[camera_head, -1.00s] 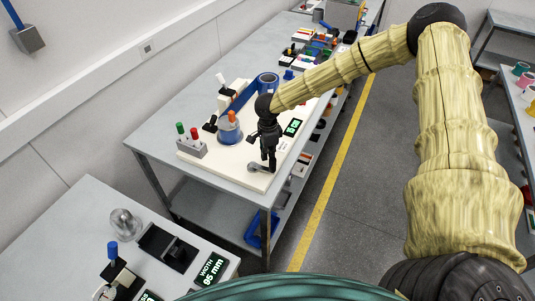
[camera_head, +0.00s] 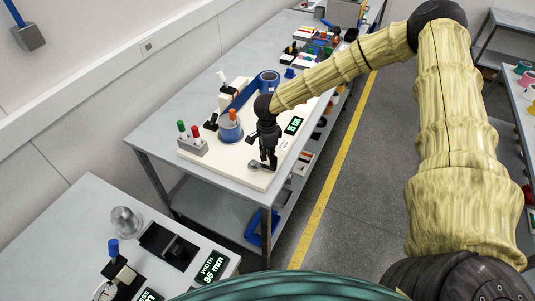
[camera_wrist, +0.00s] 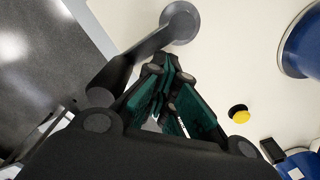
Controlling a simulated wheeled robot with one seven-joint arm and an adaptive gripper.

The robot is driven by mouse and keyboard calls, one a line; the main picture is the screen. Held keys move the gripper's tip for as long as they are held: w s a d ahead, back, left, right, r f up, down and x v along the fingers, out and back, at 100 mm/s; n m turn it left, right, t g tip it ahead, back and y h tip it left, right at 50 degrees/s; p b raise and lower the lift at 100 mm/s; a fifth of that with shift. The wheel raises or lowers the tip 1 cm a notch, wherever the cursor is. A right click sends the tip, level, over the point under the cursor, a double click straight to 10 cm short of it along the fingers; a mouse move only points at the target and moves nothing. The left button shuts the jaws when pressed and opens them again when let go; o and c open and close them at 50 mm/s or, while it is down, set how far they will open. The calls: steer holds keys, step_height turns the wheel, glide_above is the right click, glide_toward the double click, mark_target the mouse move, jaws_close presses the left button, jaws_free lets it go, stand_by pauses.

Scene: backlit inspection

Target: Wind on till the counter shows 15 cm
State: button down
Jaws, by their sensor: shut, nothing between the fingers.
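The winding device stands on a cream board (camera_head: 225,155) on the middle bench. A blue reel with an orange knob (camera_head: 230,130) is joined by a blue band (camera_head: 240,97) to a blue roll (camera_head: 268,80). The counter (camera_head: 294,125) has green digits too small to read surely. A grey crank (camera_head: 258,166) lies at the board's front corner; the wrist view shows its round hub (camera_wrist: 180,22) and arm. My gripper (camera_head: 270,166) points down beside the crank, fingers shut and empty; the wrist view shows the fingertips (camera_wrist: 165,75) near the crank arm. Whether they touch is unclear.
A grey block with green and red knobs (camera_head: 192,143) stands at the board's left. A yellow button (camera_wrist: 238,114) shows in the wrist view. Coloured parts (camera_head: 315,48) fill the bench's far end. Another bench (camera_head: 70,225) is at the front left.

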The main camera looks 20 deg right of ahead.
steer(key=shift+s+a, duration=0.2)
steer(key=shift+a, duration=0.15)
steer(key=shift+s+a, duration=0.1)
steer(key=shift+s+a, duration=0.25)
steer(key=shift+a, duration=0.1)
steer(key=c, duration=1.1)
jaws_free()
steer(key=shift+d, duration=0.1)
steer(key=shift+r, duration=4.05)
